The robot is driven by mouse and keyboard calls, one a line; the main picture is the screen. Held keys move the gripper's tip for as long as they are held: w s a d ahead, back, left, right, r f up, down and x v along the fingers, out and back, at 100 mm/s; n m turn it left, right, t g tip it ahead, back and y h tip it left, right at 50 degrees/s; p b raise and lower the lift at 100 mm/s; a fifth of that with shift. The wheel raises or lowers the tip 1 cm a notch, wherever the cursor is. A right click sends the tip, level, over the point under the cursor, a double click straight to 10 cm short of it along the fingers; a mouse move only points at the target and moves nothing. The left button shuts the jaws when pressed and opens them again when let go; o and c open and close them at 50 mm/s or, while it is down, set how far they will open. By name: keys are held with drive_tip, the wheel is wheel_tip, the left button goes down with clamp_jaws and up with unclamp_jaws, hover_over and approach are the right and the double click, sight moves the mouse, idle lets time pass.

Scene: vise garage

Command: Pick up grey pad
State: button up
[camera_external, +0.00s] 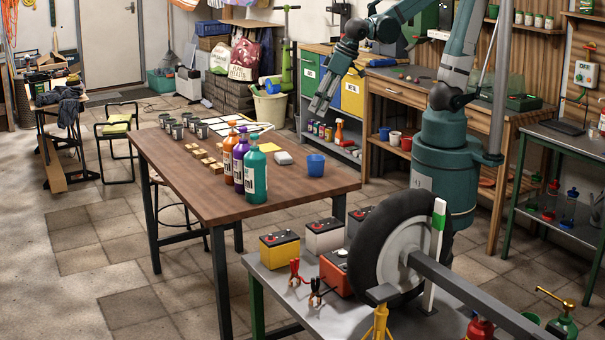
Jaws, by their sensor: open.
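A small light grey block-like pad (283,158) lies on the brown wooden table (190,178), near its right side, between the bottles and a blue cup. My gripper (319,110) hangs in the air above and beyond the table's right end, pointing down and slightly left. It is open, with nothing seen between its fingers. It is well apart from the pad. The pad is in plain view and nothing rests on it.
Orange, purple and teal bottles (255,176) stand left of the pad, and a blue cup (316,165) to its right. A yellow pad (270,147) lies just behind. Wooden blocks (208,160) and several cans (183,127) are farther left. A wheel (367,235) stands in front right.

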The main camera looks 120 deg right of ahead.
drive_tip(key=w+d+f+m+g+h+b, duration=0.1)
drive_tip(key=w+d+f+m+g, duration=0.15)
drive_tip(key=d+f+m, duration=0.55)
drive_tip(key=m+g+b, duration=0.1)
drive_tip(key=m+g, duration=0.1)
drive_tip(key=m, duration=0.1)
approach(283, 155)
drive_tip(key=shift+w+a+f+m+g+h, duration=0.15)
drive_tip(key=shift+f+m+g+h, duration=0.1)
drive_tip(key=shift+f+m+h, duration=0.25)
drive_tip(key=shift+f, duration=0.1)
drive_tip(key=shift+x, duration=1.3)
drive_tip(key=shift+b, duration=0.3)
drive_tip(key=shift+b+x, duration=0.6)
drive_tip(key=shift+x, duration=1.95)
drive_tip(key=shift+a, duration=0.1)
